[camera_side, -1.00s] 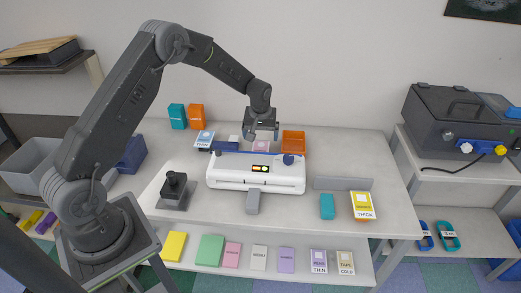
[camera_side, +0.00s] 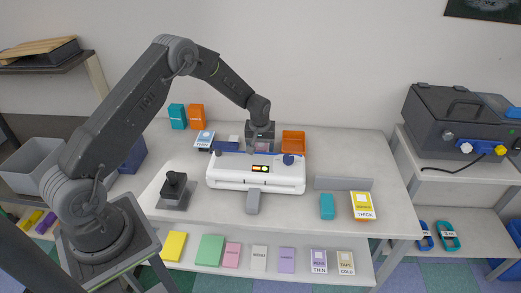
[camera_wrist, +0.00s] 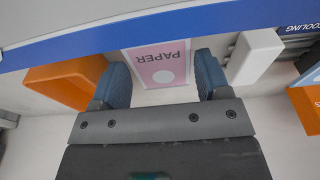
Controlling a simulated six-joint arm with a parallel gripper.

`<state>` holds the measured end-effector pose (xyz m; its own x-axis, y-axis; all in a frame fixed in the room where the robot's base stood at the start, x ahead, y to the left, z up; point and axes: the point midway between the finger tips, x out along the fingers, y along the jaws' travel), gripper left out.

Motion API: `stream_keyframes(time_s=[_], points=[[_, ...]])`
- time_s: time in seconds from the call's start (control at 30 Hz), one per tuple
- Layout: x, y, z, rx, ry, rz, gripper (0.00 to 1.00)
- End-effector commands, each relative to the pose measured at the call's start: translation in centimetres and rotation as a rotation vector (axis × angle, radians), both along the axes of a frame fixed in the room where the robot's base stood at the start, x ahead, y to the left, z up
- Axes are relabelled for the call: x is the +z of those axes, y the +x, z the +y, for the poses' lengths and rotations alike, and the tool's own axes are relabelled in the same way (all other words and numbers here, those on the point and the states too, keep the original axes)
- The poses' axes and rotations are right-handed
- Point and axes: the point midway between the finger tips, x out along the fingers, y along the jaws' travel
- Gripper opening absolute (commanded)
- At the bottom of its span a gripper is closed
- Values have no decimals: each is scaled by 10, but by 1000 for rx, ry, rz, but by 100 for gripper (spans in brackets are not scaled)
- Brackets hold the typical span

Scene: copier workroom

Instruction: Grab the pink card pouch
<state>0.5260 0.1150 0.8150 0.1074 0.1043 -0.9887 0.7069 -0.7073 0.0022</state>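The pink card pouch (camera_wrist: 158,63) is a pink and white card marked PAPER, upside down in the wrist view. It lies behind the white laminator (camera_side: 255,174), whose blue edge crosses the wrist view (camera_wrist: 150,35). My gripper (camera_wrist: 162,66) is open, with one blue-grey finger on each side of the pouch. A light gap shows beside the pouch, so the fingers do not look closed on it. In the side view my gripper (camera_side: 260,146) is low behind the laminator and mostly hides the pouch.
An orange tray (camera_side: 293,141) stands just right of my gripper in the side view. A white block (camera_wrist: 253,57) is close to the other finger in the wrist view. A blue and white card box (camera_side: 204,140) is at the left. A black stamp-like tool (camera_side: 174,188) stands in front.

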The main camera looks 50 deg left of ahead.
Motion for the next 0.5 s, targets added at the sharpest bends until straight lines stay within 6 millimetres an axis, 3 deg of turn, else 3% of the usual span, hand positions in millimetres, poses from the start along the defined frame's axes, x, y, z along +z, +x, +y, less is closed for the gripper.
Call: stream_keyframes(time_s=[0.33,0.5], points=[[0,0,0,0,0,0,37],[1,0,0,0,0,0,36]])
